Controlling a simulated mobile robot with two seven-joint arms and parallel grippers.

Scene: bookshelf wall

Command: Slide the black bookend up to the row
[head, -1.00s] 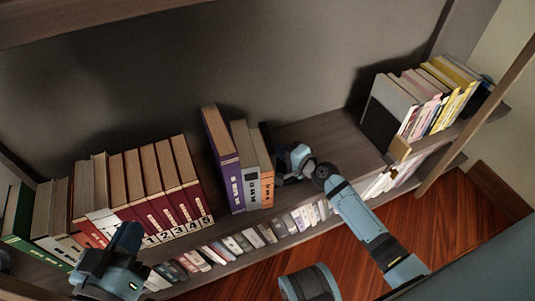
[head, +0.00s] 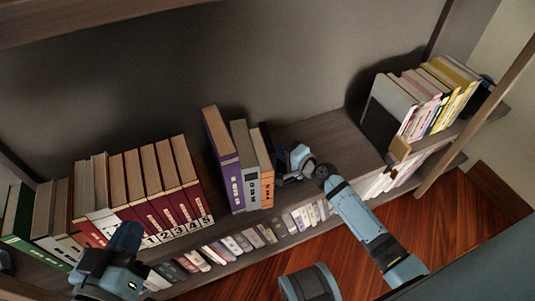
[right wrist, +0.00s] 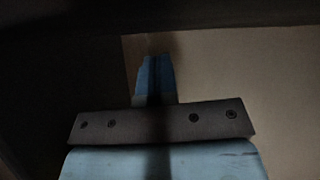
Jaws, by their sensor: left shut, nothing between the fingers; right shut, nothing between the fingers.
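The black bookend (head: 266,138) shows as a thin dark upright edge just right of the orange book (head: 263,168) on the shelf. Most of it is hidden by my right gripper. My right gripper (head: 286,166) is shut and empty, close against the bookend's right side; I cannot tell whether they touch. The short row also holds a grey book (head: 245,165) and a purple book (head: 221,160). In the dark right wrist view, the right gripper (right wrist: 155,80) shows as a narrow blue shape. My left gripper (head: 122,250) is shut and empty, in front of the red volumes.
Numbered red volumes (head: 165,190) stand to the left, with a gap before the purple book. Pale and yellow books (head: 430,95) stand far right beside a dark upright panel (head: 379,130). Bare shelf (head: 335,140) lies between. A lower shelf holds more books (head: 250,238).

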